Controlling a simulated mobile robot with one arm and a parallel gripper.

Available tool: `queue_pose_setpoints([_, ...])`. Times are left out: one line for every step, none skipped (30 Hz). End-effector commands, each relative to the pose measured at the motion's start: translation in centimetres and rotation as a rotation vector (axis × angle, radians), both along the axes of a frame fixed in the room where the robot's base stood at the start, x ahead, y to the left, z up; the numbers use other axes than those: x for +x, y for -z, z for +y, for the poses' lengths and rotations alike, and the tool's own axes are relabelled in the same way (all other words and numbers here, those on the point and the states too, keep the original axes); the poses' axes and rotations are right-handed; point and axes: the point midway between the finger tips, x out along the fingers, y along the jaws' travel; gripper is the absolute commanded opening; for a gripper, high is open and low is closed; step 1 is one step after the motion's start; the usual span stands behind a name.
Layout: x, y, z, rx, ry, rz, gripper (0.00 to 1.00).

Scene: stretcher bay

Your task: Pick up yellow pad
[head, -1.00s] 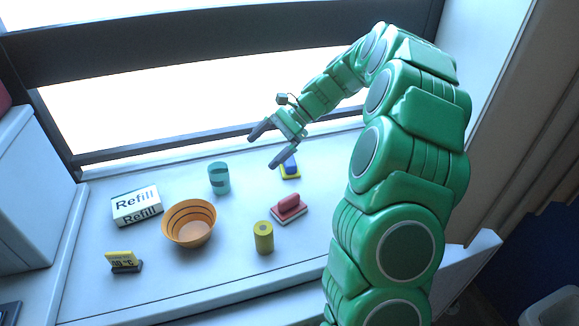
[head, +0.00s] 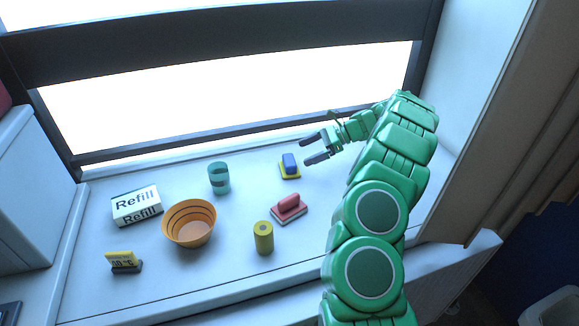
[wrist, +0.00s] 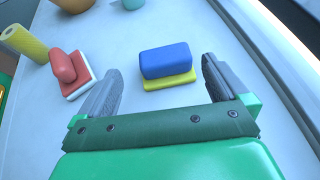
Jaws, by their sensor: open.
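The yellow pad (head: 290,175) lies on the white sill with a blue block (head: 289,162) on top of it, like a handle. In the wrist view the yellow pad (wrist: 170,80) shows as a strip under the blue block (wrist: 165,60), ahead of my fingers and roughly centred between them. My gripper (head: 312,149) is open and empty, just to the right of the pad in the head view. In the wrist view the two grey fingertips of my gripper (wrist: 162,80) stand wide apart, one on each side of the pad, not visibly touching it.
A red block on a white pad (head: 289,209) lies nearby. A yellow cylinder (head: 263,238), an orange bowl (head: 190,222), a teal cup (head: 219,178), a Refill box (head: 137,207) and a small yellow display (head: 123,262) stand on the sill (head: 200,285). The window frame (head: 250,127) runs behind.

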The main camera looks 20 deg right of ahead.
Motion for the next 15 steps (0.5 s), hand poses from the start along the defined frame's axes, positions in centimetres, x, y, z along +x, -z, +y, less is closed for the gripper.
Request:
queue_pose_setpoints([0.1, 0.2, -0.1, 0.002, 0.005, 0.003, 1.00])
queue_pose_setpoints([0.1, 0.3, -0.1, 0.003, 0.007, 0.004, 1.00])
queue_pose_setpoints([0.1, 0.4, 0.0, 0.004, 0.007, 0.005, 1.00])
queue_pose_setpoints([0.2, 0.5, 0.2, 0.004, 0.007, 0.005, 1.00])
queue_pose_setpoints([0.2, 0.6, 0.4, 0.004, 0.006, 0.005, 1.00])
queue_pose_setpoints([0.3, 0.7, 0.8, 0.004, 0.006, 0.005, 1.00])
queue_pose_setpoints([0.3, 0.8, 1.0, 0.004, 0.006, 0.005, 1.00])
queue_pose_setpoints([0.4, 1.0, 1.3, 0.004, 0.006, 0.005, 1.00])
queue_pose_setpoints([0.5, 1.2, 1.6, 0.003, 0.008, 0.006, 1.00])
queue_pose_setpoints([0.5, 1.3, 1.8, 0.003, 0.008, 0.006, 1.00])
queue_pose_setpoints([0.5, 1.4, 2.0, 0.003, 0.008, 0.006, 1.00])
queue_pose_setpoints([0.6, 1.5, 2.1, 0.002, 0.008, 0.006, 1.00])
queue_pose_setpoints([0.6, 1.6, 2.2, 0.003, 0.008, 0.006, 1.00])
queue_pose_setpoints([0.6, 1.7, 2.4, 0.003, 0.008, 0.006, 1.00])
queue_pose_setpoints([0.7, 1.8, 2.6, 0.003, 0.007, 0.006, 1.00])
